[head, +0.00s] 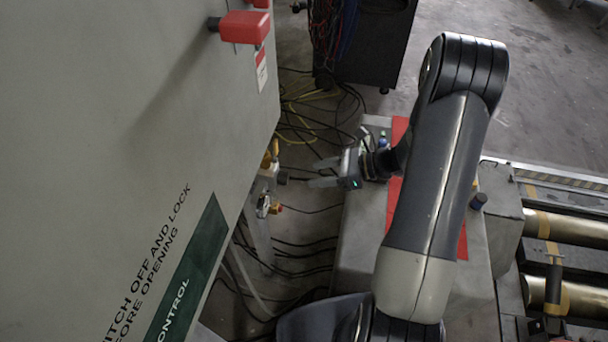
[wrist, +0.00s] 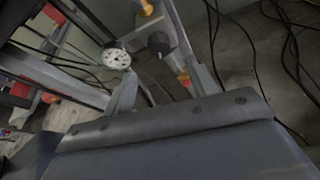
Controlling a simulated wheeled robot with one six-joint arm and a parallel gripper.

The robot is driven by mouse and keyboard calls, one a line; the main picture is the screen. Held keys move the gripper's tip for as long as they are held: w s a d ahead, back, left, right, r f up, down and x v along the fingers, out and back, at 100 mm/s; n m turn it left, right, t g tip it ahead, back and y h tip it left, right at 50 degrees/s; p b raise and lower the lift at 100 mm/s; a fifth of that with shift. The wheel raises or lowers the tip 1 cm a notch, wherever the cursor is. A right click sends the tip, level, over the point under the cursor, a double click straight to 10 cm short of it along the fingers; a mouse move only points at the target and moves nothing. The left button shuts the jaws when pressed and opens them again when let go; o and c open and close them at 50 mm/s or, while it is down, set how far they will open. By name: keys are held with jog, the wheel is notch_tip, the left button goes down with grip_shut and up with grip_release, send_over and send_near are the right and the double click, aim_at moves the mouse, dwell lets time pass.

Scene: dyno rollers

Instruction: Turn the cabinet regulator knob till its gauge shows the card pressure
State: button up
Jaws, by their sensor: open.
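The dark regulator knob (head: 282,178) sticks out at the cabinet's right edge in the head view. In the wrist view the black knob (wrist: 159,44) is at upper centre, with the round white gauge (wrist: 116,58) left of it. The gauge's needle and numbers are too small to read. My gripper (head: 318,174) is open and empty. Its fingers point left toward the knob, with a small gap between the fingertips and the knob. A small white-and-red tag (head: 261,70) hangs on the cabinet; its writing is unreadable, and I cannot tell whether it is the pressure card.
The grey cabinet (head: 110,120) fills the left, with a red handle (head: 244,27) jutting out above. An orange-and-metal fitting (head: 268,206) sits below the knob. Cables (head: 305,240) cover the floor. A grey box with a red strip (head: 396,195) lies beneath my arm; rollers (head: 570,229) are at right.

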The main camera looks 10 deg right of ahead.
aim_at(288, 178)
jog(key=shift+v, duration=1.15)
jog(key=x, duration=1.1)
jog(key=shift+n+b, duration=0.3)
jog(key=shift+n, duration=0.1)
jog(key=shift+d+r+p, duration=0.1)
jog(key=shift+r+p, duration=0.05)
jog(key=shift+p, duration=0.15)
